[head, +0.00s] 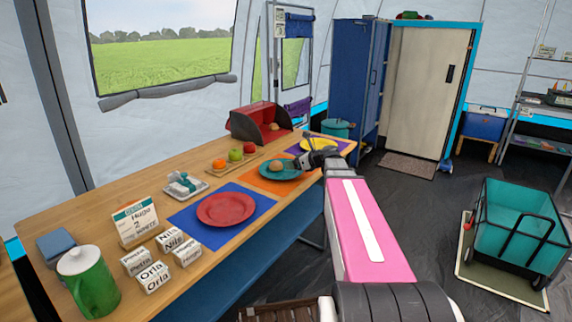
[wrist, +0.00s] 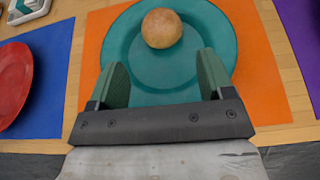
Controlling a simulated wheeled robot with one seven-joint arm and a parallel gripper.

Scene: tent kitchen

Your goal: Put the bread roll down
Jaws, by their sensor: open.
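The bread roll (wrist: 162,28) is round and golden brown. It rests on a teal plate (wrist: 222,38) that lies on an orange placemat (wrist: 264,85). In the head view the roll (head: 275,166) shows on the same plate (head: 292,174), left of my gripper (head: 300,163). In the wrist view my gripper (wrist: 162,82) is open, its two fingers apart over the near part of the plate. The roll lies beyond the fingertips, with a gap between, and nothing is between the fingers.
A red plate (head: 226,209) on a blue mat is nearer on the table. A yellow plate (head: 318,145) is farther along. A fruit board (head: 238,165), a small tray (head: 185,186), a red bread box (head: 262,122), name blocks (head: 154,276) and a green jug (head: 92,290) also stand there.

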